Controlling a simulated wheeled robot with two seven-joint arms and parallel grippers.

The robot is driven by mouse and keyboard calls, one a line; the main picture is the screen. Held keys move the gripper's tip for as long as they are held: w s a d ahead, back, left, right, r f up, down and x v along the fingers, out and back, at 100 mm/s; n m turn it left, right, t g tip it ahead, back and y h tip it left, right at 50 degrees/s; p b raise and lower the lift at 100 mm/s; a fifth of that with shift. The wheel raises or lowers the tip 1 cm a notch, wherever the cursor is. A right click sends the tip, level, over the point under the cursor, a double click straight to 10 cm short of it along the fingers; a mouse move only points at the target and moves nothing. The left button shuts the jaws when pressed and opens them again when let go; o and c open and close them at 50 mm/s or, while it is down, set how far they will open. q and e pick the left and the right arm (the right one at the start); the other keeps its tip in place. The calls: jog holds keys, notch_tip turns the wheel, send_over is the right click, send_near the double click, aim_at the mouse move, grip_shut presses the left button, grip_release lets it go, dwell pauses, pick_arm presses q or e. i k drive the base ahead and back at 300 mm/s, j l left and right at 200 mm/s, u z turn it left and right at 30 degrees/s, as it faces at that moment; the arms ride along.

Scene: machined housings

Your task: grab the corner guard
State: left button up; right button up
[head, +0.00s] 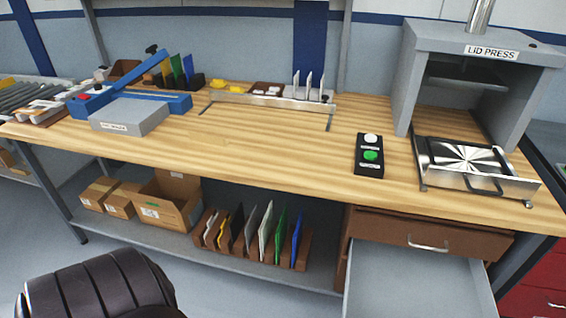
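I cannot pick out a corner guard for certain. Small yellow pieces (216,84) lie at the back of the wooden workbench (270,140), too small to identify. Neither of my grippers is in the head view.
A lid press (404,75) stands at the right, with a metal plate (465,158) before it. A button box (369,155), blue fixture (135,103) and grey block (128,116) sit on the bench. A drawer (415,285) hangs open, its visible floor bare. Boxes (165,205) fill the shelf's left.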

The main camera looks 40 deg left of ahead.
aim_at(218, 140)
jog(key=u, duration=1.95)
jog(key=i+j+z, duration=0.2)
jog(key=i+j, duration=0.15)
jog(key=i+j+z, duration=0.2)
jog(key=j, duration=0.3)
jog(key=i, duration=0.1)
